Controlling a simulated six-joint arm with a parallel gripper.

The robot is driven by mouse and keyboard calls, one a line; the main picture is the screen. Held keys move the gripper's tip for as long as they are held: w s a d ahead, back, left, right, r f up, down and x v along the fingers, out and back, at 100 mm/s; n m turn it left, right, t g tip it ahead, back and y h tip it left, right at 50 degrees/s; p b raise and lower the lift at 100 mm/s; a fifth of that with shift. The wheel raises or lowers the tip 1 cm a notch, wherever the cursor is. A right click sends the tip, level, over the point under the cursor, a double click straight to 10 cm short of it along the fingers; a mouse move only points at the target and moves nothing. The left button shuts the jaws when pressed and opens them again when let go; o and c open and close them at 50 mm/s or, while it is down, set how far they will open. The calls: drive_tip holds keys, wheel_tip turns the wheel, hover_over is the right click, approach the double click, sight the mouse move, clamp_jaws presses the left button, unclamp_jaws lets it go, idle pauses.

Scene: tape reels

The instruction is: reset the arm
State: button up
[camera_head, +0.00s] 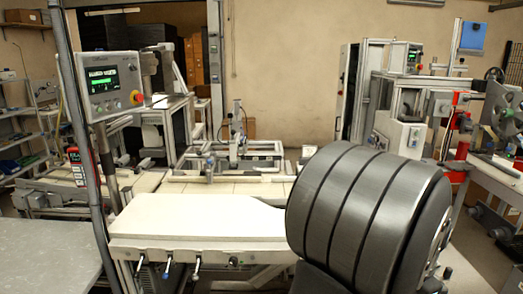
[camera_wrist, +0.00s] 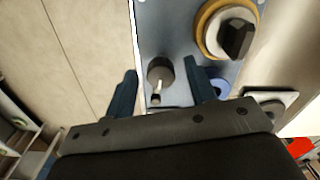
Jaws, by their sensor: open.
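My gripper (camera_wrist: 160,66) shows in the wrist view with its two dark blue fingers apart and nothing held between them. Beyond the fingertips is a blue-grey panel (camera_wrist: 182,20). A small dark round knob (camera_wrist: 160,72) with a pale pin appears between the fingers; I cannot tell how far it is from them. My gripper cannot be made out in the head view.
A black rotary switch with a yellow ring (camera_wrist: 207,42) and a blue button (camera_wrist: 222,87) are on the panel. In the head view, a large dark grey banded roll (camera_head: 345,205) fills the lower right, beside a pale worktop (camera_head: 190,217). A screen (camera_head: 108,84) stands left.

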idle(0.4)
wheel_tip(320, 180, up, 18)
wheel_tip(320, 180, down, 18)
drive_tip(key=shift+f, duration=0.1)
drive_tip(key=n, duration=0.5)
drive_tip(key=shift+s+n, duration=0.1)
drive_tip(key=shift+n, duration=0.3)
drive_tip(key=n, duration=0.5)
drive_tip(key=shift+d+n, duration=0.15)
drive_tip(key=shift+n, duration=0.15)
drive_tip(key=shift+r, duration=2.2)
